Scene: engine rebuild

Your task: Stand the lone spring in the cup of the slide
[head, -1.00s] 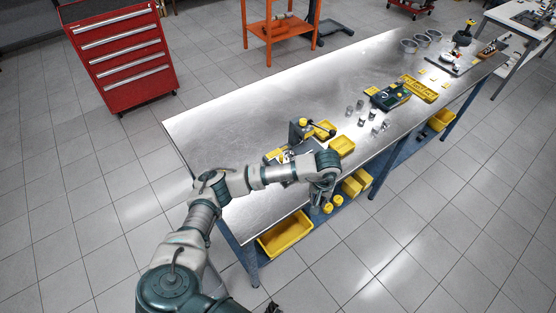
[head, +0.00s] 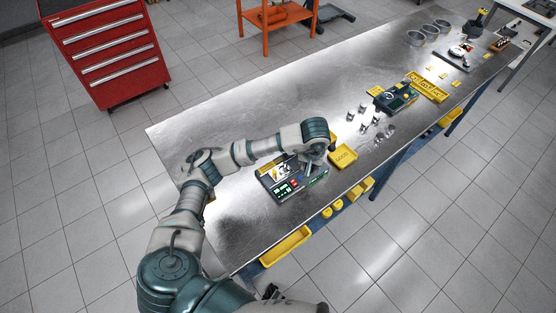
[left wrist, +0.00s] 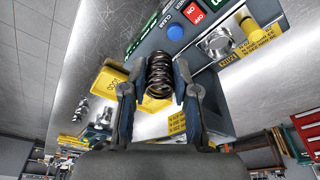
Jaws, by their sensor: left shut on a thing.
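The spring (left wrist: 158,75) is a dark coil, held between the fingers of my left gripper (left wrist: 160,92) in the left wrist view. The gripper is shut on its sides. Beyond it is the spring testing device (left wrist: 150,45) with red, green and blue buttons. A round silver metal cup (left wrist: 216,42), probably the slide's cup, stands on it to the right of the spring and apart from it. My right gripper is not visible.
A yellow bin (head: 343,157) stands right of the device; a yellow bin (left wrist: 106,92) also shows in the left wrist view. Several small metal parts (head: 364,124) lie farther right along the steel bench (head: 225,120). The bench's back left is clear.

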